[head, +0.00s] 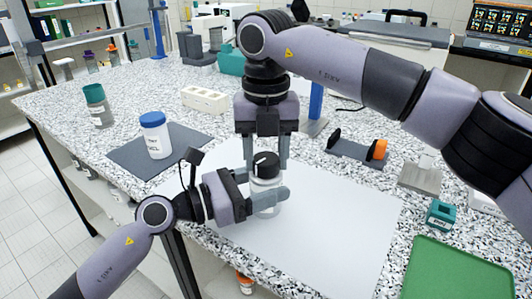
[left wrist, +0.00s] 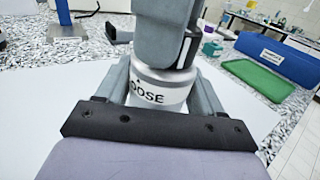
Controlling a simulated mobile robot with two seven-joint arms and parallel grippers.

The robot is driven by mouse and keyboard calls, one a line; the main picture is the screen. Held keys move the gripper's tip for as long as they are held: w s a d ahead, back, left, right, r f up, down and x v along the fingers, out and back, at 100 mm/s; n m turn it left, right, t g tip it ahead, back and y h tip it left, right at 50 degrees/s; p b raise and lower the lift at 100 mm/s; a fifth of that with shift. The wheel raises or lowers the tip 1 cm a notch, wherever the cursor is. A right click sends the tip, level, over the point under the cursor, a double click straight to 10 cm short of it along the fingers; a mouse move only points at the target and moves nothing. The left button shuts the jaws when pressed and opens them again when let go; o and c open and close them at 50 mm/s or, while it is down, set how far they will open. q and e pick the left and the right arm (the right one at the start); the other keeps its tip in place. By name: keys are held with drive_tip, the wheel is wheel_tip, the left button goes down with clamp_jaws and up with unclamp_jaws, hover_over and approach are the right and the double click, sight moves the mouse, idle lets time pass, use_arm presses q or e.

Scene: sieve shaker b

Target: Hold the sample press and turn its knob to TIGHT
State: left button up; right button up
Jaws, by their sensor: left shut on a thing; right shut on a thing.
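The sample press (head: 264,182) is a short pale cylinder with a black knob (head: 266,161) on top. It stands upright on the white mat (head: 335,220). My left gripper (head: 266,196) is shut on its body from the side. My right gripper (head: 267,150) points down from above and is shut on the knob. In the left wrist view the press (left wrist: 160,88) sits between my left fingers, with letters "OOSE" showing on its band. My right gripper (left wrist: 165,45) hides the knob there; the knob's setting cannot be read.
A blue-capped bottle (head: 155,138) stands on a dark mat (head: 122,157) at left, with a teal-capped bottle (head: 99,108) beyond. A white block (head: 205,98) lies behind. At right are a black-and-orange holder (head: 357,151), a teal box (head: 440,214) and a green tray (head: 455,270).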

drive_tip(key=n, duration=1.3)
drive_tip(key=shift+r, duration=0.1)
drive_tip(key=shift+n, duration=2.2)
drive_tip(key=o, duration=1.1)
drive_tip(key=shift+c, duration=0.2)
